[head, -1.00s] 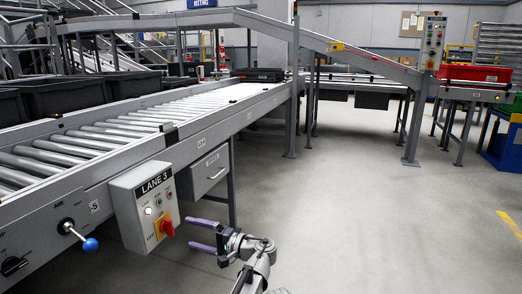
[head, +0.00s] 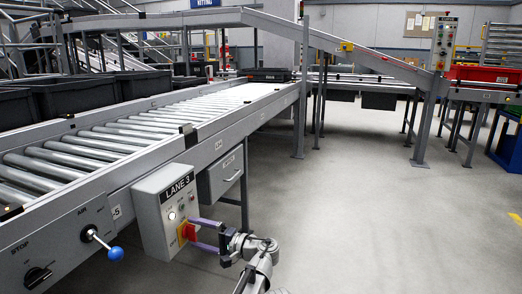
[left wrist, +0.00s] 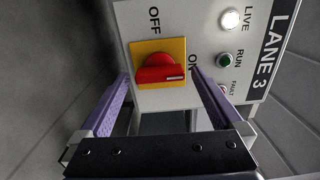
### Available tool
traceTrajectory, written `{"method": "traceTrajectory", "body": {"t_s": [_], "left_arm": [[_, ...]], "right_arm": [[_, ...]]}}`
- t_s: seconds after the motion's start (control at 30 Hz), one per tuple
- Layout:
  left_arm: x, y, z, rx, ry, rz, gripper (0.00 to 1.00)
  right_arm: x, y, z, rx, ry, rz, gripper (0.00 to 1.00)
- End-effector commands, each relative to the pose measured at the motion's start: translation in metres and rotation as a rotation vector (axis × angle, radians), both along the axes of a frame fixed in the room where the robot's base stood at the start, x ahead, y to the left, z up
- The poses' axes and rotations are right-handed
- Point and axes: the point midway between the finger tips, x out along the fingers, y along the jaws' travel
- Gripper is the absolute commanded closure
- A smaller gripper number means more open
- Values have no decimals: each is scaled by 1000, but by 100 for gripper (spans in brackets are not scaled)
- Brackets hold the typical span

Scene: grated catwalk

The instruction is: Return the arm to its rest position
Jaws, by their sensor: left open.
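The grey LANE 3 control box (head: 152,212) is mounted on the conveyor's side. Its red rotary switch (head: 188,231) sits on a yellow plate; it also shows in the left wrist view (left wrist: 155,73). The knob's white mark is on the side of the partly covered ON label, away from OFF. My left gripper (head: 194,234) is open in front of the switch. In the left wrist view its purple fingers (left wrist: 158,78) appear on either side of the knob, apart from it; contact is not visible. My right gripper is out of view.
The roller conveyor (head: 150,135) fills the left, with dark bins (head: 85,92) behind it. A blue-tipped lever (head: 116,253) protrudes from its side. Open grey floor (head: 370,220) lies to the right.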

Motion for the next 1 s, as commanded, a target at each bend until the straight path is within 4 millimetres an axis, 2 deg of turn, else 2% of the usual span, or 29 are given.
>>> {"method": "traceTrajectory", "body": {"t_s": [0.47, 1.0], "left_arm": [[0, 0, 1, -85, -233, 0, 0], [-1, 0, 3, -271, -745, 0, 0]], "right_arm": [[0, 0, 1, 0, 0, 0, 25], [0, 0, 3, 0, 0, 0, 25]]}}
